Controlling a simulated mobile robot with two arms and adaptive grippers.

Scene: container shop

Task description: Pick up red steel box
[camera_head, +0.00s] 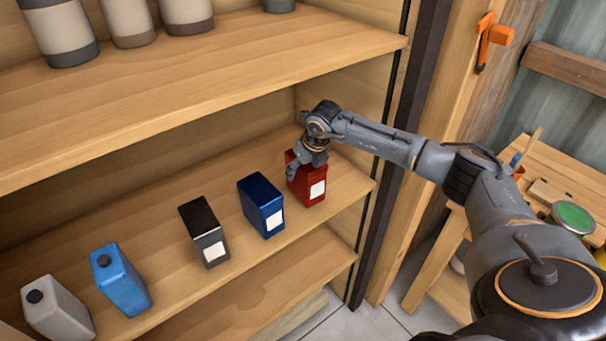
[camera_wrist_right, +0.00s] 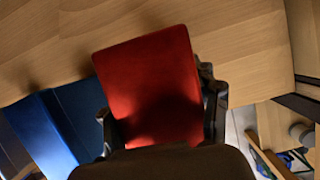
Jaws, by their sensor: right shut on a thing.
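The red steel box (camera_head: 308,186) stands at the right end of the middle shelf (camera_head: 165,238) in the head view, with a white label on its front. My right gripper (camera_head: 306,163) reaches over it from the right and is shut on its upper part. In the right wrist view the red box (camera_wrist_right: 155,85) fills the middle, and the fingers of my right gripper (camera_wrist_right: 165,122) lie along both its sides. The box looks upright and on or very near the shelf; I cannot tell whether it touches. My left gripper is not in view.
A dark blue box (camera_head: 261,205) stands close left of the red one. A black and grey box (camera_head: 204,231), a light blue can (camera_head: 120,280) and a grey can (camera_head: 57,308) follow leftward. The upper shelf (camera_head: 200,80) hangs above, and a dark upright (camera_head: 398,130) stands right.

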